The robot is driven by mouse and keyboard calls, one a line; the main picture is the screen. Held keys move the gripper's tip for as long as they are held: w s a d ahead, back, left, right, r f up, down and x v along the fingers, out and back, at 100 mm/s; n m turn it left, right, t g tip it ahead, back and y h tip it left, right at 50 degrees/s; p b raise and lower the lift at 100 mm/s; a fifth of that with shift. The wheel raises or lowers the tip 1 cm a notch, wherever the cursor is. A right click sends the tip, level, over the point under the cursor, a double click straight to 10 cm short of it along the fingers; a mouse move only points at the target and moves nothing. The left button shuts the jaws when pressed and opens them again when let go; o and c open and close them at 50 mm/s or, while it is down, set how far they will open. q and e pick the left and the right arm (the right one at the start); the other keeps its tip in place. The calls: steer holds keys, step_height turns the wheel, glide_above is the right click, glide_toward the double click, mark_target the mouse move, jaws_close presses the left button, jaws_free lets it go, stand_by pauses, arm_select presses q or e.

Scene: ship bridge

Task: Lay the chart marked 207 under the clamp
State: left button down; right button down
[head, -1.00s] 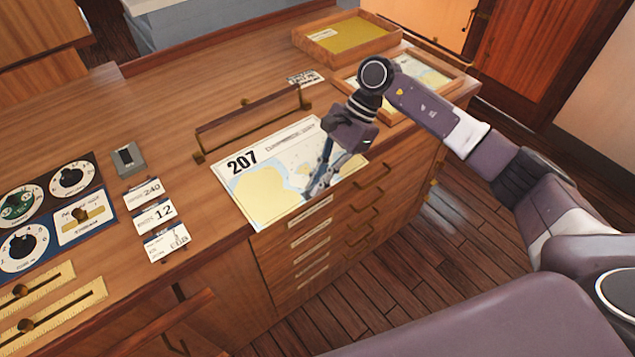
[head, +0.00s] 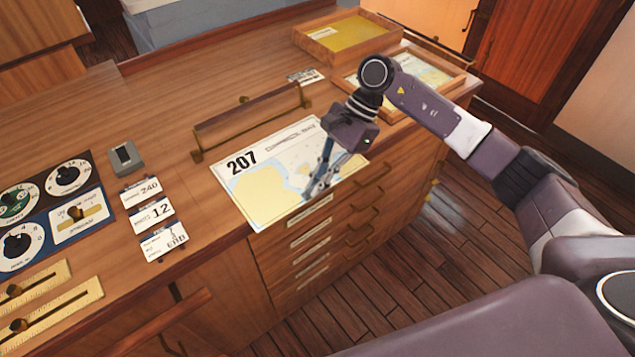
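The chart marked 207 (head: 262,190) lies face up on the wooden desk in front of the clamp, with its near edge along the desk's front edge above the drawers. The clamp (head: 250,122) is a long wooden bar with brass end fittings; it appears raised. The chart's back edge is close along the bar's front; I cannot tell whether any of it is beneath. My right gripper (head: 318,184) points down over the chart's near right part and hides some of it. I cannot tell whether its fingers are open or shut, or touching the chart. My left gripper is not in view.
A tray with a chart (head: 465,83) stands at the back right, beside another shallow wooden tray (head: 304,47). A small label card (head: 306,76) lies behind the clamp. Dials (head: 67,177), cards (head: 150,216) and a small grey box (head: 126,158) are on the left.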

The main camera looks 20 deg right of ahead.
steer(key=c, duration=2.1)
jaws_free()
steer(key=shift+d+r, duration=0.1)
